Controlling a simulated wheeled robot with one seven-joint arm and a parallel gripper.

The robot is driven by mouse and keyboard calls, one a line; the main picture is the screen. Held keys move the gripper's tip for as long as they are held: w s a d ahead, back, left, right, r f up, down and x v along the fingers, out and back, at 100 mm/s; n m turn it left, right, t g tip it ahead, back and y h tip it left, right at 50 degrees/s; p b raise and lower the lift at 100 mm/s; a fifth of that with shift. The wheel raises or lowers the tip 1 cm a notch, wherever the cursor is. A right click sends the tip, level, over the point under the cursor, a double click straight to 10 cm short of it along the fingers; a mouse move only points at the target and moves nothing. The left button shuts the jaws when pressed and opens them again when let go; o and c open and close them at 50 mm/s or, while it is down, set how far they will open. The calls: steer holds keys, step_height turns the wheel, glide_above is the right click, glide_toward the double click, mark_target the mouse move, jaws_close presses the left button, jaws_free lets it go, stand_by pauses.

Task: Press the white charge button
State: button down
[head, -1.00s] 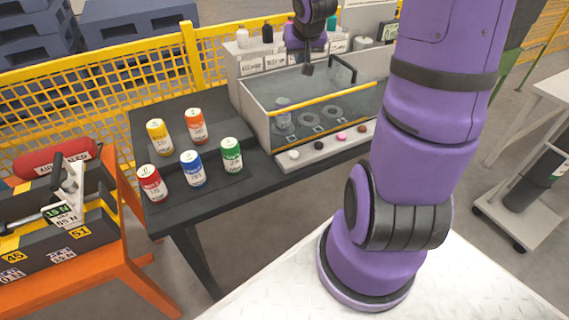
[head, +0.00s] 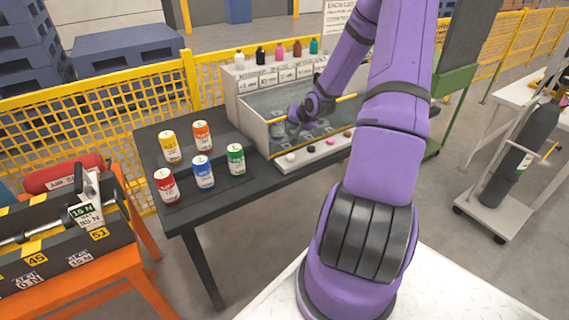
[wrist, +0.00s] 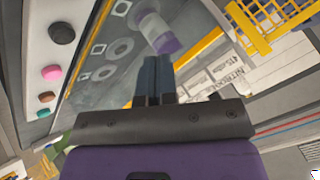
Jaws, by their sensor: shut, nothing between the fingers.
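The white button (head: 291,157) is the leftmost in a row on the pale strip (head: 312,154) along the tank's front. The black button (head: 311,149), pink button (head: 331,141) and brown button (head: 347,134) sit to its right. My gripper (head: 293,130) is over the tank, behind the button row and apart from the white button. In the wrist view, its fingers (wrist: 156,62) are together and empty. That view shows the black button (wrist: 62,33), pink button (wrist: 51,73), brown button (wrist: 46,97) and a teal one (wrist: 43,113); the white button is out of it.
Several coloured bottles (head: 278,52) stand on the shelf behind. Several cans (head: 204,172) stand on the dark table (head: 250,192), left of the tank.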

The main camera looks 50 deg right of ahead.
mark_target(292, 156)
steer(key=shift+s+a+f, duration=0.15)
steer(key=shift+s+f, duration=0.05)
steer(key=shift+f, duration=0.3)
steer(key=shift+f, duration=4.4)
steer(key=shift+f, duration=0.15)
steer(key=shift+f, duration=0.3)
steer(key=shift+f, duration=0.55)
steer(key=shift+r, duration=1.05)
steer(key=shift+r, duration=0.1)
